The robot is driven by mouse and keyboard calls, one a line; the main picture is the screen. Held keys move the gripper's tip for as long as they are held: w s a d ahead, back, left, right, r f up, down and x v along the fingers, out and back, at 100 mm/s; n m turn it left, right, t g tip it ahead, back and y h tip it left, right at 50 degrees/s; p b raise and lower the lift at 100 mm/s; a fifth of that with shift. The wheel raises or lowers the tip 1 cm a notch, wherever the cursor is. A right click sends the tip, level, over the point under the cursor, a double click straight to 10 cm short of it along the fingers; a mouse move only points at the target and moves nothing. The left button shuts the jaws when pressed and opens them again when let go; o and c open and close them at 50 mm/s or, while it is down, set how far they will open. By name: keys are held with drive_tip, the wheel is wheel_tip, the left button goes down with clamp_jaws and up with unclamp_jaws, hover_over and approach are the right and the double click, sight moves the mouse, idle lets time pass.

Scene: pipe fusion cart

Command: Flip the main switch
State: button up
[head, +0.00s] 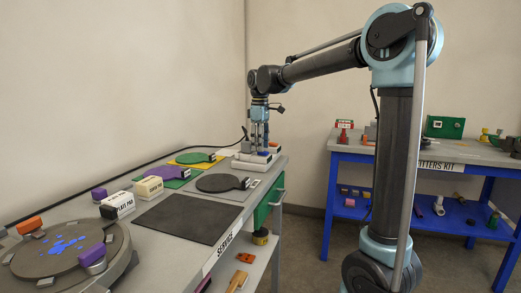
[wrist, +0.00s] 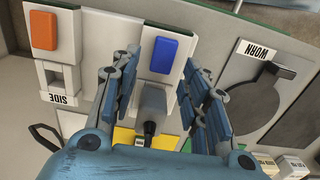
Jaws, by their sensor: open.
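My gripper (wrist: 160,75) points down, its fingers apart, over a light-coloured switch box (wrist: 116,68) at the far end of the service bench. Below the orange block is a recess and a label reading SIDE (wrist: 62,97). A grey piece with a dark knob (wrist: 149,128) stands between my fingers, below the blue block; I cannot tell if they touch it. No label reading MAIN is visible. In the head view my gripper (head: 260,148) hides part of the box (head: 252,164).
A dark round plate labelled WORN (wrist: 266,95) lies right of my fingers. The service bench (head: 245,217) also bears a dark mat (head: 188,218), a green disc (head: 193,158) and labelled blocks (head: 118,204). A blue-legged table (head: 335,185) stands at the right.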

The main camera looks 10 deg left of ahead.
drive_tip(key=shift+f, duration=0.95)
clamp_jaws()
drive_tip(key=shift+d+r+y, duration=0.1)
drive_tip(key=shift+d+y, duration=0.2)
drive_tip(key=shift+y, duration=0.6)
unclamp_jaws()
drive_tip(key=shift+w, duration=0.1)
wheel_tip(320, 180, up, 12)
drive_tip(key=d, duration=0.1)
drive_tip(key=shift+s+d, duration=0.2)
drive_tip(key=shift+d, duration=0.15)
